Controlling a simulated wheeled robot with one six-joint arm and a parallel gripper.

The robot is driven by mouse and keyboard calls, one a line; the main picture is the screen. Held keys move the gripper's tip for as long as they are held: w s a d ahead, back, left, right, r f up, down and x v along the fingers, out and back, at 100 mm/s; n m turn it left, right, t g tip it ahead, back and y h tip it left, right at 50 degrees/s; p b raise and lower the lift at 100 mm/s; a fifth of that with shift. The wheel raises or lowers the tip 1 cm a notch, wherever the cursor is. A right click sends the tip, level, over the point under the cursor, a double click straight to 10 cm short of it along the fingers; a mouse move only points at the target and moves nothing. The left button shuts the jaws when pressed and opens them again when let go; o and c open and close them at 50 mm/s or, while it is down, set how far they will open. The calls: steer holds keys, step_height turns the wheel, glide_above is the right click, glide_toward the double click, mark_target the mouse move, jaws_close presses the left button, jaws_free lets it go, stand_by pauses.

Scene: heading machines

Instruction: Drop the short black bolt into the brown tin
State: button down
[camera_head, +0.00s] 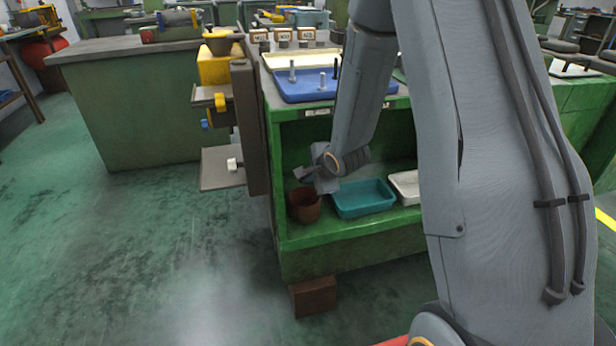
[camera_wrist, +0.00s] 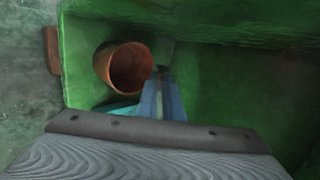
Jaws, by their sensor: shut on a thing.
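The brown tin (camera_head: 304,206) stands open at the left end of the green bench's lower shelf. In the wrist view the tin (camera_wrist: 108,66) shows its mouth, just left of my fingertips. My gripper (camera_head: 306,173) is just above the tin, inside the shelf opening. In the wrist view my gripper (camera_wrist: 162,90) is shut on a small dark piece, which I take to be the short black bolt; its shape is mostly hidden. I cannot tell whether its tip is over the tin's mouth.
A teal tray (camera_head: 362,199) sits right of the tin, and a white tray (camera_head: 406,187) beyond it. The blue tray (camera_head: 300,96) on the bench top holds upright grey bolts and a black one. The green shelf top (camera_head: 400,108) overhangs my gripper.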

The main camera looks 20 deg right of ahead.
steer(key=b, duration=0.8)
glide_toward(308, 195)
steer(key=shift+w+a+f, duration=0.4)
steer(key=shift+a+f, duration=0.2)
steer(key=shift+a, duration=0.15)
steer(key=shift+w+a+f, duration=0.35)
steer(key=shift+a+f, duration=0.3)
steer(key=shift+a, duration=0.1)
steer(key=c, duration=1.8)
jaws_free()
step_height(308, 195, up, 7)
steer(key=p, duration=0.8)
steer(key=shift+p, duration=0.35)
